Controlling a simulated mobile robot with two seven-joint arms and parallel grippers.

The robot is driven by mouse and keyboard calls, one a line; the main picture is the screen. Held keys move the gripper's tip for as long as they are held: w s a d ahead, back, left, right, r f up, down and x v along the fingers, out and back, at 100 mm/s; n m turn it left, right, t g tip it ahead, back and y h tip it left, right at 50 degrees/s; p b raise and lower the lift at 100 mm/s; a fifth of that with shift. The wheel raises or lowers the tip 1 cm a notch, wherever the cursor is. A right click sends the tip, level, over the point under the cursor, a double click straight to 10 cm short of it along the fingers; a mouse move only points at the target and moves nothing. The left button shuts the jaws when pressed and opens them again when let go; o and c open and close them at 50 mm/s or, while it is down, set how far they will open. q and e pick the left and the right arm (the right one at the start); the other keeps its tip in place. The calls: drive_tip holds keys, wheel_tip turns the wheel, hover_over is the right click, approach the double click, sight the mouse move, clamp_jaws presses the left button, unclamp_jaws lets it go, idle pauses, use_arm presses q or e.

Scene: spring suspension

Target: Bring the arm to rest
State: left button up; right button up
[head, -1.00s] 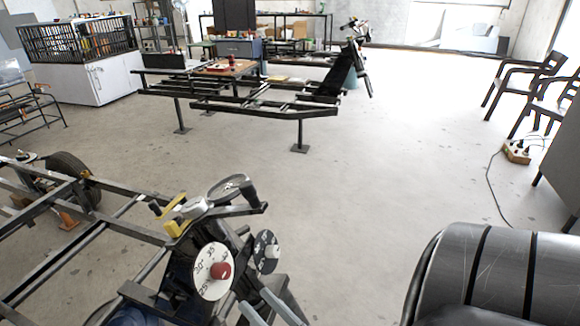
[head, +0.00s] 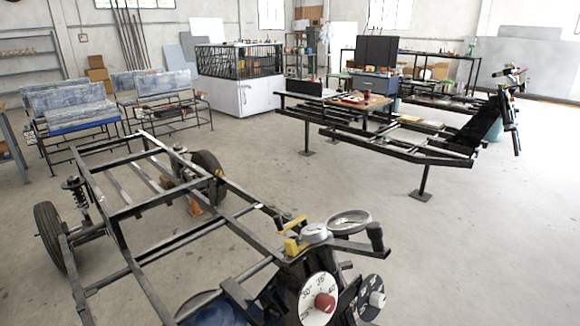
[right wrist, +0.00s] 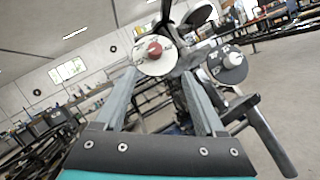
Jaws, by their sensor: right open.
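My right gripper (right wrist: 158,73) shows in the right wrist view with its two grey fingers spread apart and nothing between them. I cannot tell how close the fingers are to the dials. In the head view the white dial (head: 311,298) and the dark dial (head: 371,296) sit at the handlebar end of the near frame. Neither gripper shows in the head view now.
The near metal frame (head: 205,242) with wheels fills the lower left. A second frame (head: 400,150) with a wooden board stands behind at right. Benches, a white cabinet (head: 240,97) and shelving line the back. Concrete floor is clear at right and between the frames.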

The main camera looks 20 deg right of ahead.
drive_tip(key=shift+f, duration=0.45)
drive_tip(key=w+d+f+m+g+h, duration=0.2)
drive_tip(key=d+f+m+g+h, duration=0.45)
drive_tip(key=d+f, duration=0.55)
drive_tip(key=s+d+f+m+g, duration=0.1)
drive_tip(key=s+f+m+g, duration=0.1)
drive_tip(key=s+f+g, duration=0.3)
drive_tip(key=s+f+m+g, duration=0.1)
drive_tip(key=f+m+g, duration=0.2)
drive_tip(key=f, duration=0.5)
drive_tip(key=s+a+f+m+g+y, duration=0.2)
drive_tip(key=s+a+f+m+g, duration=0.2)
drive_tip(key=s+f+m, duration=0.3)
drive_tip(key=s+a+f+m+y, duration=0.1)
drive_tip(key=a+f+m+y, duration=0.3)
drive_tip(key=a+f+m, duration=0.2)
drive_tip(key=a+m, duration=0.2)
drive_tip(key=a, duration=0.2)
drive_tip(key=shift+s+a, duration=0.15)
drive_tip(key=shift+a, duration=0.1)
drive_tip(key=shift+m+y, duration=0.25)
